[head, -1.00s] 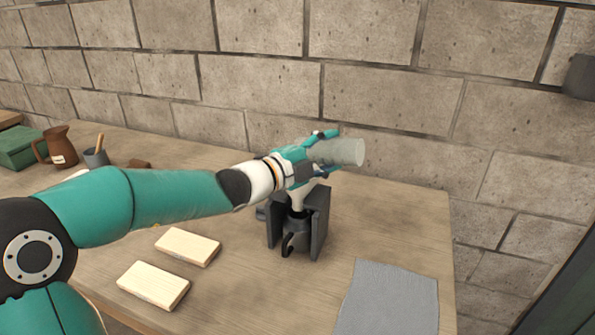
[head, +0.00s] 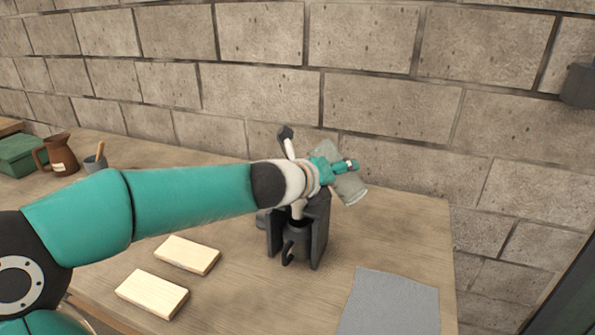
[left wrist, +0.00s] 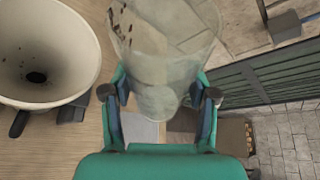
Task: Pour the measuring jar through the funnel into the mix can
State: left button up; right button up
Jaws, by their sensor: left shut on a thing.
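My left gripper (head: 340,167) is shut around the clear, greyish measuring jar (head: 352,189). The jar is tilted, with one end low to the right. In the left wrist view the jar (left wrist: 160,55) sits between the two fingers. The cream funnel (left wrist: 40,50) is beside it at the left, with dark specks inside its bowl. In the head view my wrist hides most of the funnel; its pale spout (head: 298,210) shows below, over the dark mix can (head: 296,237). I cannot tell whether anything is flowing from the jar. My right gripper is not in view.
Dark upright plates (head: 320,232) flank the can. Two pale wooden blocks (head: 188,254) and a grey mat (head: 390,305) lie in front. A brown jug (head: 57,152), a grey cup (head: 95,163) and a green box (head: 18,152) stand left. A stone wall (head: 390,110) rises behind.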

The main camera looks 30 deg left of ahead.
aim_at(348, 204)
pick_arm(q)
jog(key=shift+w+d+r+m+y, duration=0.1)
jog(key=shift+r+m+y, duration=0.25)
jog(key=shift+m, duration=0.15)
jog(key=f+b, duration=0.2)
jog(key=d+f+m+y+b, duration=0.1)
jog(key=f+b, duration=0.1)
jog(key=f, duration=0.1)
jog(key=f+m+b, duration=0.1)
jog(key=f+b, duration=0.1)
jog(key=b, duration=0.1)
jog(key=shift+w+d+f+y, duration=0.1)
jog(key=shift+d+f+y, duration=0.15)
jog(key=shift+f, duration=0.1)
jog(key=shift+w+d+r+m+y, duration=0.1)
jog(key=shift+d+m+y, duration=0.3)
jog(key=shift+m, duration=0.2)
jog(key=shift+d+m+g+y, duration=0.2)
jog(key=shift+m+g+y, duration=0.1)
jog(key=shift+m+y, duration=0.4)
jog(key=shift+f, duration=0.2)
